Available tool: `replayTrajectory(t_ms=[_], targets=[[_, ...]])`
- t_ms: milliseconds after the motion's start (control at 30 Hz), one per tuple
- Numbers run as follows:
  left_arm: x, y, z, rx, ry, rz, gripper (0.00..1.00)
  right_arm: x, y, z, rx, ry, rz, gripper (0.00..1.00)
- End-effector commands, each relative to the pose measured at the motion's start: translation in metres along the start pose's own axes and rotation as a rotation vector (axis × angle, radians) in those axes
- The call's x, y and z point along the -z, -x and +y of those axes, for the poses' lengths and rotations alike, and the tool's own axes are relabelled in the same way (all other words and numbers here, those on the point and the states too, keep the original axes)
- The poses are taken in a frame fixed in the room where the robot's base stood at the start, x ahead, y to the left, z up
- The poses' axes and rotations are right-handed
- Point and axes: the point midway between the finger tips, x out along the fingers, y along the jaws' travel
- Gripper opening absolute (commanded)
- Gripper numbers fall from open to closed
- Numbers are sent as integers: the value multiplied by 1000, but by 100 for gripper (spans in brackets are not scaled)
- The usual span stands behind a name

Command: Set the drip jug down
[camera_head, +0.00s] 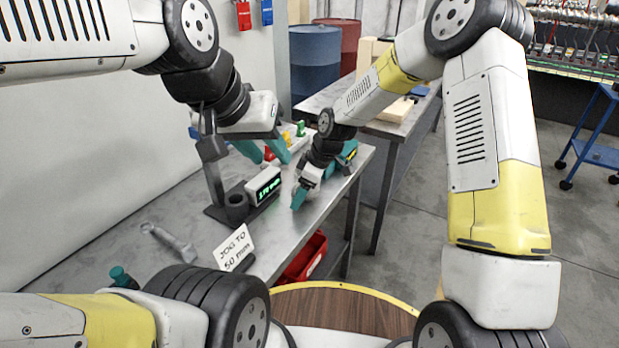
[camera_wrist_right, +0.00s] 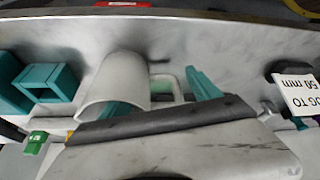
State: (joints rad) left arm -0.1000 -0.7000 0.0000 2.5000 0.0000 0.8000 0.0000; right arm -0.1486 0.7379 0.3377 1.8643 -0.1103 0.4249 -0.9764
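The white drip jug (camera_wrist_right: 112,85), with a loop handle (camera_wrist_right: 166,88), is close in front of my right gripper (camera_wrist_right: 162,100) in the right wrist view. The teal fingers are spread, one by the jug's near edge and one beyond the handle; contact is hard to judge. In the head view my right gripper (camera_head: 301,192) is low over the metal bench (camera_head: 190,215), and the jug is hard to tell from it.
A green digital display (camera_head: 264,187) stands beside a dark stand and cup (camera_head: 236,208). Teal blocks (camera_wrist_right: 45,82) lie farther along. A red bin (camera_head: 304,260) sits below the bench edge.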

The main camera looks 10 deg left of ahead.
Motion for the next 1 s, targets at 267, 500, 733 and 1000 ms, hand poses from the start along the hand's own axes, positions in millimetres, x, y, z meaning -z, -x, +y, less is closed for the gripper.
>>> replayTrajectory(t_ms=[267,500,733,1000], targets=[[0,0,0,0,0,0,36,0,0,0,0,0,0,72],[0,0,0,0,0,0,36,0,26,1,-4,-1,1,72],[0,0,0,0,0,0,36,1,76,2,-5,-1,1,72],[0,0,0,0,0,0,36,0,116,1,-2,0,0,72]])
